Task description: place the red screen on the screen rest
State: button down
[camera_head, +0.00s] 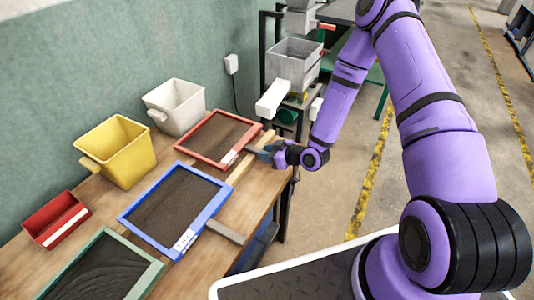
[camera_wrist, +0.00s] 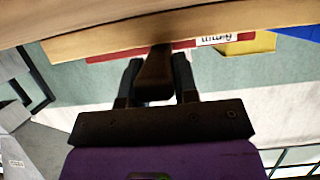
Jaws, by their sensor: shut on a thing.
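The red screen (camera_head: 206,159), a red frame around dark mesh with a white label, lies about flat at the far end of the wooden bench. My gripper (camera_head: 267,152) is at its right side and shut on its handle; the dark handle (camera_wrist: 155,78) shows between the fingers in the wrist view. The red frame edge (camera_wrist: 118,53) shows beyond my gripper (camera_wrist: 158,65). A pale wooden rail (camera_head: 238,172) runs along the bench near the handle; I cannot tell whether it is the screen rest, or whether the screen touches it.
A blue screen (camera_head: 209,221) and a green screen (camera_head: 148,278) lie nearer on the bench. A white bin (camera_head: 178,105), a yellow bin (camera_head: 128,150) and a red bin (camera_head: 55,220) stand along the wall. A grey machine (camera_head: 292,65) stands beyond the bench. The floor right of the bench is clear.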

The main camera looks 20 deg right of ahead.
jog(key=c, duration=0.9)
grip_release()
jog(key=shift+f, duration=0.1)
